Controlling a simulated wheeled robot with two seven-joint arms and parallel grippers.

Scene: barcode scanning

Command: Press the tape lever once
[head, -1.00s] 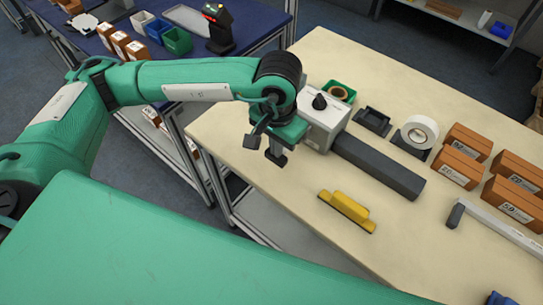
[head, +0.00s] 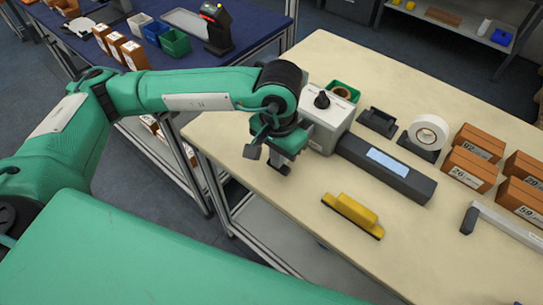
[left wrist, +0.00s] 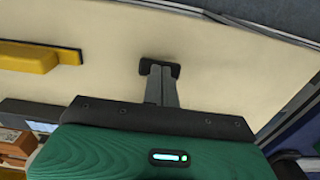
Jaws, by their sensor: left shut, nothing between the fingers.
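The tape machine is a grey-white box (head: 328,128) with a black knob (head: 322,100) on top and a long dark bar (head: 412,183) running right from it. A pale blue strip (head: 388,162) lies on the bar; it also shows in the left wrist view (left wrist: 42,126). My left gripper (head: 279,168) points down just left of the box, low over the table's left part. Its fingers (left wrist: 160,70) are shut and empty. No part is clearly recognisable as the lever; my gripper and wrist cover the box's left side. My right gripper is out of view.
A yellow block (head: 353,215) lies in front of the bar, also in the left wrist view (left wrist: 38,57). A tape roll on a stand (head: 428,131), brown boxes (head: 469,168) and a grey rail (head: 510,228) are to the right. The table's (head: 240,170) front left is clear.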

